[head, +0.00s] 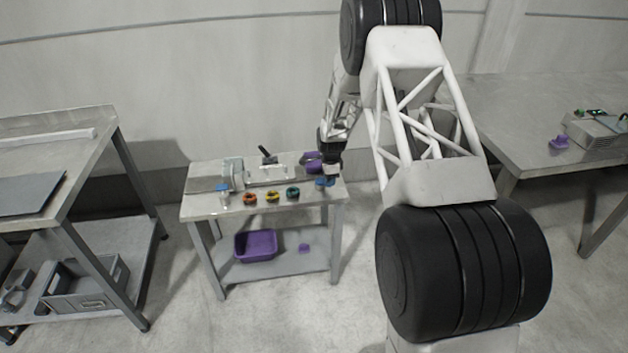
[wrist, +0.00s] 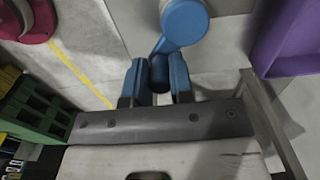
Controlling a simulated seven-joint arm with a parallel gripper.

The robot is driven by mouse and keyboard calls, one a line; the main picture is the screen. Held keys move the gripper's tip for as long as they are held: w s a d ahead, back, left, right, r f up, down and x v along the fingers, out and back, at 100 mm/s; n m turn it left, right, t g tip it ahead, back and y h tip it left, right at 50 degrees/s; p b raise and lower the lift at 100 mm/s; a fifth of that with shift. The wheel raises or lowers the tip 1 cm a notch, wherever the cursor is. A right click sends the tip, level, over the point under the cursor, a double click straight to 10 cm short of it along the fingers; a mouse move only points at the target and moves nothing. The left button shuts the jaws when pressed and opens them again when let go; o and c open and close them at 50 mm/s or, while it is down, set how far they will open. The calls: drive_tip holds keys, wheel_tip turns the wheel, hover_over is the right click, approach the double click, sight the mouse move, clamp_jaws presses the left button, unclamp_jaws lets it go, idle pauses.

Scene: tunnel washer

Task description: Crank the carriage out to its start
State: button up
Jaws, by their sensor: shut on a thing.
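In the wrist view my gripper (wrist: 159,80) has its two blue fingers closed on the dark blue handle (wrist: 158,66) of a crank. The blue crank arm runs up from the handle to a round blue hub (wrist: 184,20). In the head view my gripper (head: 328,165) is at the right end of the small table, by the blue crank (head: 326,182). The washer machine (head: 232,173) stands on that table with a pale block (head: 280,172) to its right. I cannot tell for sure which part is the carriage. My gripper partly hides the crank in the head view.
An orange ring (head: 250,198), a yellow ring (head: 271,196) and a green ring (head: 293,192) stand along the front edge. A black lever (head: 266,154) rises behind. A purple bin (head: 256,246) sits on the lower shelf. Other tables stand left and right.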

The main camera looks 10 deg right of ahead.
drive_tip(key=shift+w+d, duration=0.3)
drive_tip(key=shift+w, duration=0.3)
drive_tip(key=shift+w+d, duration=0.25)
drive_tip(key=shift+w, duration=0.35)
drive_tip(key=o, duration=0.7)
drive_tip(key=shift+o, duration=0.2)
drive_tip(key=shift+r, duration=0.1)
wheel_tip(320, 180, up, 7)
idle(0.4)
idle(0.4)
